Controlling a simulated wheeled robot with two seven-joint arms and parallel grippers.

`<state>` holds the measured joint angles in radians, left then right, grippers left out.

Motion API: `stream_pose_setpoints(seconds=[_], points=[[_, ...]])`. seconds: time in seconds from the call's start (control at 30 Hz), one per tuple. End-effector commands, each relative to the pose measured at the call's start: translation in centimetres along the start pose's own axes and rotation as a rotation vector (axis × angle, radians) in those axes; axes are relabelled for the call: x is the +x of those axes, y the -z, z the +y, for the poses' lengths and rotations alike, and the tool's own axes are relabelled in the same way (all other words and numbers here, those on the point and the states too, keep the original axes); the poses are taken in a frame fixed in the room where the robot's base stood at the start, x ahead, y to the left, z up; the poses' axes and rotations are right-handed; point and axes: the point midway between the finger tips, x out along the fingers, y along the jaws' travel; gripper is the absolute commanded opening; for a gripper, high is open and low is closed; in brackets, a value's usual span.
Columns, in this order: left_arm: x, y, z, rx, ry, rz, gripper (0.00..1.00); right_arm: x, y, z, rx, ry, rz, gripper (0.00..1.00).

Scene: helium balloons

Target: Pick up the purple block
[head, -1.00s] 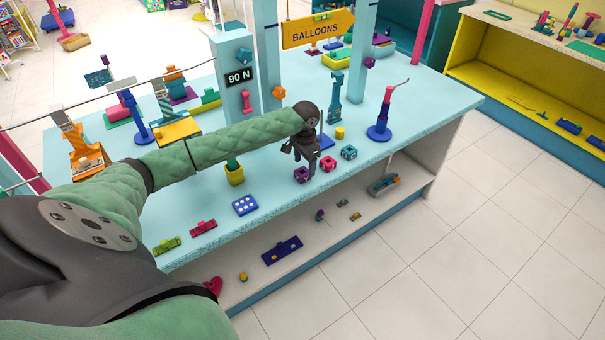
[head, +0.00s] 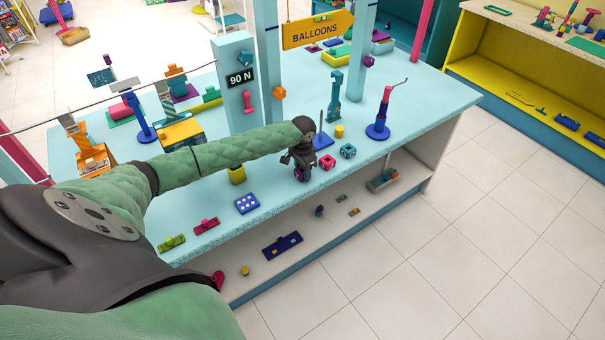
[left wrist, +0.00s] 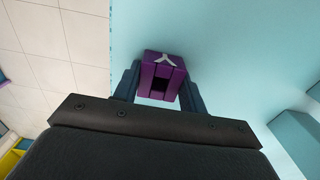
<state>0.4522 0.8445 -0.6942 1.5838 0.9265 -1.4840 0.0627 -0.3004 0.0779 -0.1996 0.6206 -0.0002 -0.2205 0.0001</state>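The purple block (head: 299,174) stands on the light blue counter (head: 280,198) near its front edge. In the left wrist view the purple block (left wrist: 163,77) has a pale Y-shaped mark and a dark square recess. My left gripper (head: 300,166) is down over the block and hides much of it in the head view. In the left wrist view its two fingers (left wrist: 160,92) are on either side of the block, with hardly any gap showing. I cannot tell whether they press on it. My right gripper is not in view.
A red block (head: 327,163) and a teal block (head: 348,151) stand just right of my left gripper. A shelf (head: 330,222) runs below the counter.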

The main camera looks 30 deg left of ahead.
Motion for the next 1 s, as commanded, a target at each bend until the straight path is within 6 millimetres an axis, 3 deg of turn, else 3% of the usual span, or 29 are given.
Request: stream_pose_setpoints(seconds=[0.07,0.47,0.7,0.83,0.87,0.93,1.0], points=[[0.0,0.0,0.0,0.000,0.000,0.000,0.19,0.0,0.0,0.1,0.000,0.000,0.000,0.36],[-0.5,0.0,0.0,0.000,0.001,0.002,0.19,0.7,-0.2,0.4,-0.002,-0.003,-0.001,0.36],[-3.5,0.1,-0.1,0.002,0.002,0.004,0.19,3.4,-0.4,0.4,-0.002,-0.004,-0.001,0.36],[-4.9,-2.2,-1.4,0.000,0.004,0.000,0.19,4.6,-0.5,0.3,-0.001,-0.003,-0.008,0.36],[-5.3,-2.8,-1.8,-0.001,0.005,-0.001,0.19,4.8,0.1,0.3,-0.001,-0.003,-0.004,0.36],[-6.2,-3.9,-2.5,-0.001,0.005,0.000,0.19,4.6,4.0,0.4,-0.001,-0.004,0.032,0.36],[-7.0,-5.0,-3.1,0.000,0.004,-0.001,0.19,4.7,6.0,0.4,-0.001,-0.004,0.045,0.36]])
